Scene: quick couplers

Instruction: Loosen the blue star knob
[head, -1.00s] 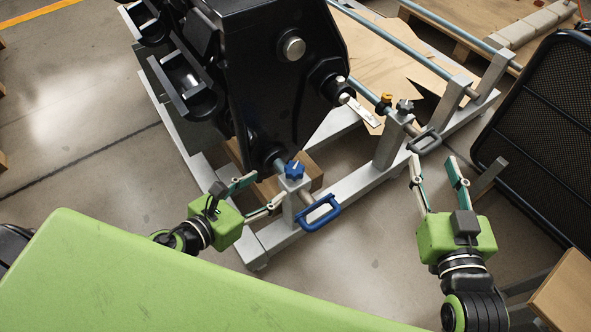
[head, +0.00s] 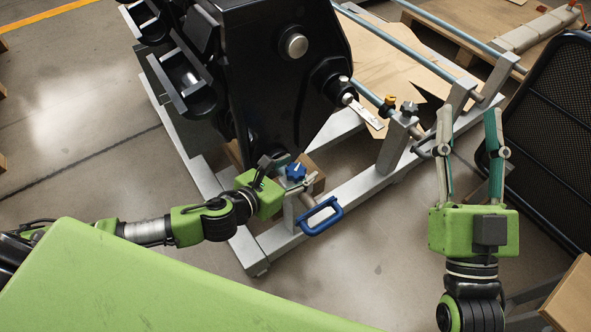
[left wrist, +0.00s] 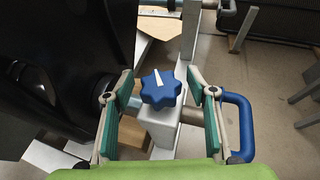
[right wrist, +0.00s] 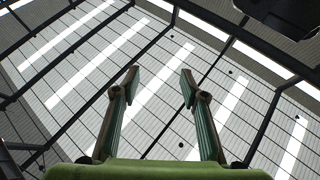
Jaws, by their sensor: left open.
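The blue star knob (head: 296,171) has a white pointer mark and sits on top of a grey post (left wrist: 160,124) on the metal frame. In the left wrist view the knob (left wrist: 160,88) lies between the fingers of my left gripper (left wrist: 159,92), with a gap on both sides. My left gripper (head: 291,168) is open in the head view, its fingers partly hidden. A blue handle (head: 320,216) is beside the post, right of the fingers. My right gripper (head: 469,128) is open and empty, and its wrist view shows only the ceiling between its fingers.
A second post with a dark knob (head: 409,108), an orange cap (head: 390,100) and a grey handle (head: 424,142) stands farther along the frame. A large black machine part (head: 285,70) is close behind the left gripper. A black mesh panel (head: 545,130) stands at right.

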